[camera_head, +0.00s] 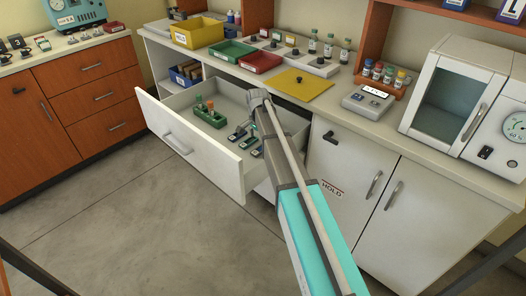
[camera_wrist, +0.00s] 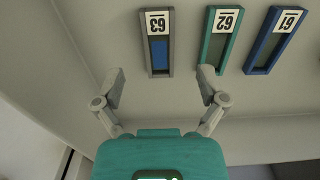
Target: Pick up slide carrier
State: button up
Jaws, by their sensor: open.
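Three slide carriers lie on the drawer floor in the wrist view, their labels upside down. Carrier 63 (camera_wrist: 171,55) is grey with a blue inside, carrier 62 (camera_wrist: 206,48) is teal, and carrier 61 (camera_wrist: 258,56) is blue. My gripper (camera_wrist: 162,84) is open and empty. Its left finger lies left of carrier 63, and its right finger reaches the lower end of carrier 62. In the head view, small carriers (camera_head: 239,133) show in the open drawer (camera_head: 193,152) beside my arm, which hides my fingertips there.
A green rack (camera_head: 210,116) with several small items stands in the drawer, left of the carriers. The drawer walls surround this space. The counter above holds a yellow bin (camera_head: 198,34), green and red trays, bottles and a white incubator (camera_head: 452,95).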

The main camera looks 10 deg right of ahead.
aim_at(258, 150)
jog(key=shift+f, duration=0.15)
notch_tip(258, 150, down, 5)
jog(key=b, duration=0.5)
jog(key=shift+a, duration=0.1)
dwell(0.8)
jog(key=c, duration=1.1)
